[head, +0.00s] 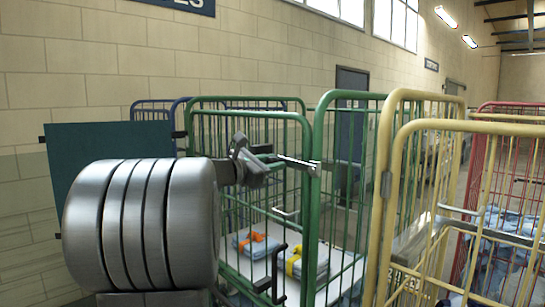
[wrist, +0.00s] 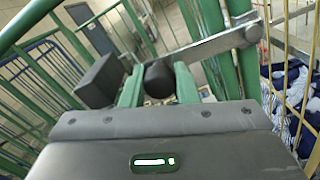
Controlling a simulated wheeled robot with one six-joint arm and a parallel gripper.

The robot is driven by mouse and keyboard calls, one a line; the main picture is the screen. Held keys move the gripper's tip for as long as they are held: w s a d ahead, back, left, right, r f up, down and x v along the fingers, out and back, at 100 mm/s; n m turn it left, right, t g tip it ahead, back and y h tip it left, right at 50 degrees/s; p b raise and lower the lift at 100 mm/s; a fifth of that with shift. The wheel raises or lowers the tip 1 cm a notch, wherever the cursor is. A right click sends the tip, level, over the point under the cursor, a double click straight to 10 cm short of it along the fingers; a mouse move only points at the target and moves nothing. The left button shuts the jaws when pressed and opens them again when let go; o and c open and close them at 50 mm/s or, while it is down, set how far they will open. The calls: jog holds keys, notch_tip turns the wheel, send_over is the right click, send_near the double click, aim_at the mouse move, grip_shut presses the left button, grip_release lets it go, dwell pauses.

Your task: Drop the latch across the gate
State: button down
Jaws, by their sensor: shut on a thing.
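The latch (head: 298,162) is a grey metal bar at the upper part of the green cage trolley. Its right end meets a green upright post, and the bar lies close to level in the head view. In the wrist view the latch (wrist: 215,45) runs from a round end at upper right to a dark grip between my fingers. My gripper (head: 252,166) is shut on this grip, and it also shows in the wrist view (wrist: 158,80). The green barred gate (head: 252,113) stands behind my gripper. My arm hides its lower left part. I cannot tell where the catch is.
Folded clothes with orange and yellow bands (head: 258,244) lie on the green trolley's white shelf. A yellow cage trolley (head: 382,200) stands close on the right, with a red one (head: 472,190) beyond. A teal panel (head: 105,150) and block wall are at left.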

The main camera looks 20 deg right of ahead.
jog(key=shift+f+n, duration=0.35)
jog(key=shift+n, duration=0.05)
jog(key=shift+f, duration=0.1)
jog(key=c, duration=1.1)
grip_release()
jog(key=shift+a, duration=0.1)
jog(key=b+v, duration=0.3)
jog(key=v, duration=1)
jog(key=shift+s+a, duration=0.2)
jog(key=shift+a, duration=0.1)
jog(key=shift+d, duration=0.15)
jog(key=p+x, duration=0.3)
jog(key=x, duration=1)
jog(key=shift+w+d, duration=0.2)
jog(key=shift+d, duration=0.1)
